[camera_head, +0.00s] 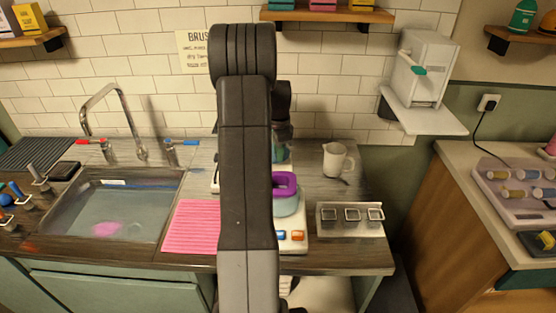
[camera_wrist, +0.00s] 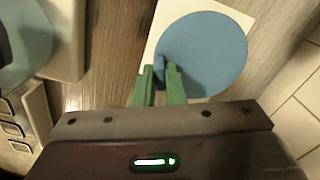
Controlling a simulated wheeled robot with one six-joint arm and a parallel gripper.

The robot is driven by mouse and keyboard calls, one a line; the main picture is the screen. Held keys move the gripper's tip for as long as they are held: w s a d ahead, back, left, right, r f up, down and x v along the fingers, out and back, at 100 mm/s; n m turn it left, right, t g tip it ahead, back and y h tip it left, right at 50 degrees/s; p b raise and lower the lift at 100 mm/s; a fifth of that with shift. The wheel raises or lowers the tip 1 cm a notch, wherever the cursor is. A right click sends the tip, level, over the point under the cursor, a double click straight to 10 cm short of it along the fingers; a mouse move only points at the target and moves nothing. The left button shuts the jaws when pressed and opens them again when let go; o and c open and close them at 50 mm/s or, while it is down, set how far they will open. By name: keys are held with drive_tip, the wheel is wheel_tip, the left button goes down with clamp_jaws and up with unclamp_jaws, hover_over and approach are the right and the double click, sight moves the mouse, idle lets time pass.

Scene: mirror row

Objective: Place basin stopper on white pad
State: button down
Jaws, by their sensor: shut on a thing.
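The basin stopper (camera_wrist: 207,55) is a flat blue disc with a small upright tab, seen in the wrist view. My gripper (camera_wrist: 160,75) has green fingers shut on that tab at the disc's near left side. The disc overlaps the pad's right edge in this view. I cannot tell whether it touches the pad or hovers just above. In the head view my arm hides most of the gripper, stopper and pad.
The sink (camera_head: 112,205) is at left with a pink object in it. A pink mat (camera_head: 192,227) lies beside it.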

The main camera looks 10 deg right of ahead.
drive_tip(key=shift+f, duration=1.95)
drive_tip(key=shift+f, duration=0.15)
drive_tip(key=c, duration=1.5)
unclamp_jaws()
wheel_tip(320, 180, up, 12)
drive_tip(key=shift+r+b, duration=0.2)
drive_tip(key=shift+b, duration=0.35)
